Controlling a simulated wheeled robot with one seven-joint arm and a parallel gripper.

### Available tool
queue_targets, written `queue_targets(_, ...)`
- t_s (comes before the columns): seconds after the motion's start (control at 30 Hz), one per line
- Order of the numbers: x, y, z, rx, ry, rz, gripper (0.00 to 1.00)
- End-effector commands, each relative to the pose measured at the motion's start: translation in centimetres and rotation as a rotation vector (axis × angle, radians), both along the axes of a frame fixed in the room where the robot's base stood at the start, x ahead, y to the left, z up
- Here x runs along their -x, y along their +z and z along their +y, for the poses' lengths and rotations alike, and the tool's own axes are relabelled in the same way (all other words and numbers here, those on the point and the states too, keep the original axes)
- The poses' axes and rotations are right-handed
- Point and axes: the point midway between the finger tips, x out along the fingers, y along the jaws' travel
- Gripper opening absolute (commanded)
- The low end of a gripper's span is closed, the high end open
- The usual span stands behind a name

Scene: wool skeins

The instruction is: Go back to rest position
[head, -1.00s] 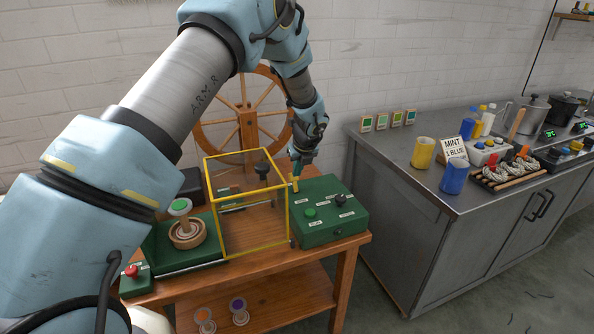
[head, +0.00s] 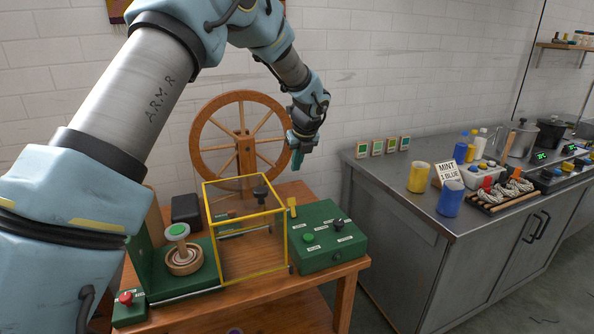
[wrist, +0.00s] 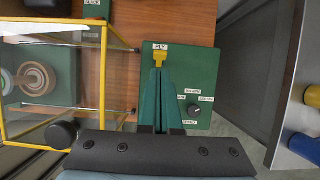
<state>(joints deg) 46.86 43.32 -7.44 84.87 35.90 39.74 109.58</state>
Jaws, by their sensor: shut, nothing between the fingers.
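My gripper (head: 297,160) hangs above the back of the green control box (head: 312,262), pointing down. Its teal fingers are shut with nothing held. In the wrist view, my gripper (wrist: 159,70) shows its closed fingertips just below a yellow lever (wrist: 160,55) under a "PLY" label. That yellow lever (head: 292,207) stands at the box's back left corner in the head view, apart from and below the fingers.
A yellow-framed clear guard (head: 285,238) stands left of the box on a wooden table (head: 352,270). A spinning wheel (head: 247,150) is behind. A grey counter (head: 425,205) with yellow and blue cups is on the right.

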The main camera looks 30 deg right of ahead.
Motion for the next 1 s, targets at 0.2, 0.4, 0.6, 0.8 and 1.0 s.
queue_targets(0.2, 0.0, 0.0, 0.0, 0.000, 0.000, 0.000, 0.00)
queue_targets(0.4, -0.1, 0.0, 0.3, 0.004, 0.011, 0.001, 0.00)
queue_targets(0.6, -1.2, 1.1, 7.3, 0.108, 0.341, 0.057, 0.00)
queue_targets(0.8, 0.1, 2.6, 21.4, 0.336, 1.091, 0.142, 0.00)
queue_targets(1.0, 5.5, 3.2, 34.1, 0.569, 1.906, 0.171, 0.00)
